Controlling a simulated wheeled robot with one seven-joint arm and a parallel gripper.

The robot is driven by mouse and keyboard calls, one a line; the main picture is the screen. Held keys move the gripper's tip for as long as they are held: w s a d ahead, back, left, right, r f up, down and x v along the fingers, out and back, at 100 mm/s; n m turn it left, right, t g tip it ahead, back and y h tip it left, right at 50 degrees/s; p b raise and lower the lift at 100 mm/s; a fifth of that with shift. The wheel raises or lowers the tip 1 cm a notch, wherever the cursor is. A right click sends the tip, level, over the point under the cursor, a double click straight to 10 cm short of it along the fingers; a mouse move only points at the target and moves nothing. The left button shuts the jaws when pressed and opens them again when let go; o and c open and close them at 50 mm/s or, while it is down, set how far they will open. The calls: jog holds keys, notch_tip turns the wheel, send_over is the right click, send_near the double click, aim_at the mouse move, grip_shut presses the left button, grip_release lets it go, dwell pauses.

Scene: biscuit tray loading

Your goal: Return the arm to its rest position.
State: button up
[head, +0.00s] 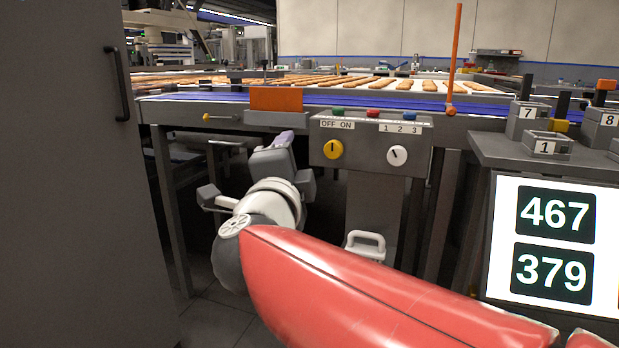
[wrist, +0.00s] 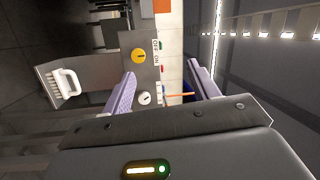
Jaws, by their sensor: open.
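My gripper (head: 287,138) is in front of the conveyor, left of the control panel (head: 370,143) in the head view. Its pale purple finger points up and away. My red and white arm reaches to it from the lower right. In the wrist view my gripper (wrist: 161,68) has its two purple fingers wide apart with nothing held between them. The control panel (wrist: 147,72) shows sideways behind the fingers there. I cannot tell the exact gap between the fingers and the panel.
A yellow knob (head: 333,150) and a white knob (head: 397,155) sit on the panel, with a white handle (head: 365,244) below. A grey cabinet (head: 75,190) stands close on the left. Numbered blocks (head: 545,146) and a 467/379 screen (head: 553,245) are at right. Biscuits (head: 430,86) lie on the conveyor.

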jog(key=s+d+f+n+g+y+p, duration=0.2)
jog(key=s+d+f+n+g+p, duration=0.7)
jog(key=s+d+f+n+g, duration=0.4)
jog(key=s+d+f+n, duration=0.4)
jog(key=s+d, duration=0.1)
jog(key=s, duration=0.2)
jog(key=shift+d+g+p, duration=0.15)
jog(key=shift+g+p, duration=0.15)
jog(key=shift+p, duration=0.05)
jog(key=shift+f, duration=0.1)
